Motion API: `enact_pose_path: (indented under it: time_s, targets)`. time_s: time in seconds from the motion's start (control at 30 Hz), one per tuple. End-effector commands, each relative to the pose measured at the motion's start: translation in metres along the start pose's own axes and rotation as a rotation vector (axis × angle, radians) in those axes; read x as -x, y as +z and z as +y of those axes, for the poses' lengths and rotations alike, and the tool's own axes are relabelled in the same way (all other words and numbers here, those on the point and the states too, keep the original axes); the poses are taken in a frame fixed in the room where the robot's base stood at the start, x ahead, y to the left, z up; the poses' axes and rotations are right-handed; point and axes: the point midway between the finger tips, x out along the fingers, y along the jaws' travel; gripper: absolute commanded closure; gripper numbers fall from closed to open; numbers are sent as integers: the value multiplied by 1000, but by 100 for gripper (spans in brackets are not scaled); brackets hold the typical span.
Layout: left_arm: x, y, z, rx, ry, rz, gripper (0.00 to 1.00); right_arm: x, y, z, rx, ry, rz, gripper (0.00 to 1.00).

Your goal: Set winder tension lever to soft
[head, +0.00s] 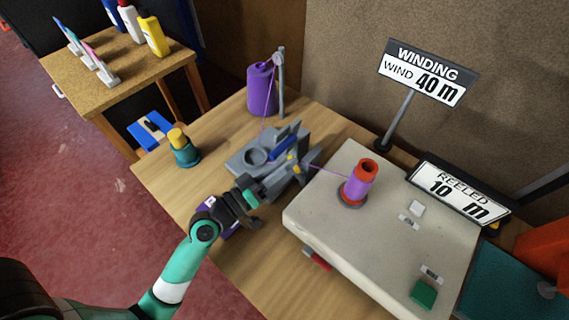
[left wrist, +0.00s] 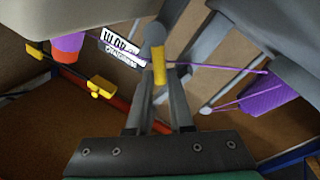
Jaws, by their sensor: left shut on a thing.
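The tension unit (head: 254,155) is a grey base with a round dish and a blue part, on the wooden table left of the winder. A small yellow-tipped lever (head: 293,167) shows at its right side. My left gripper (head: 289,172) reaches it from the lower left. In the left wrist view, the yellow lever tip (left wrist: 158,66) sits between the ends of the two grey fingers, which are shut on it. The lever's base and any setting marks are not readable. The winder (head: 335,225) is a pale box carrying a purple-wound red spool (head: 358,184). My right gripper is not in view.
Purple thread runs from a cone (head: 262,90) past the tension unit to the spool. Signs read "WINDING WIND 40 m" (head: 428,75) and "REELED 10 m" (head: 460,192). A green button (head: 423,293) and red lever (head: 318,260) are on the winder. A teal pot (head: 184,150) stands left.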

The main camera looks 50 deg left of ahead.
Motion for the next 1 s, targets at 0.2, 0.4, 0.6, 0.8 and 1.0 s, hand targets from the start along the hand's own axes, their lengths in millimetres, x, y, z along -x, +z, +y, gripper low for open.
enact_pose_path:
  time_s: [0.2, 0.4, 0.6, 0.8, 1.0]
  targets:
    - [0, 0, -1, 0, -1, -1, 50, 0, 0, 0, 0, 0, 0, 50]
    - [0, 0, -1, 0, -2, -1, 50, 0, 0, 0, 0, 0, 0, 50]
    - [0, 0, -1, -1, -2, 0, 50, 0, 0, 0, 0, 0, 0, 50]
    - [-1, -4, 7, -95, -1, -20, 50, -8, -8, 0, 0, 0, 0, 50]
    - [-6, -6, 33, -479, -2, -101, 50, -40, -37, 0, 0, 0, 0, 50]
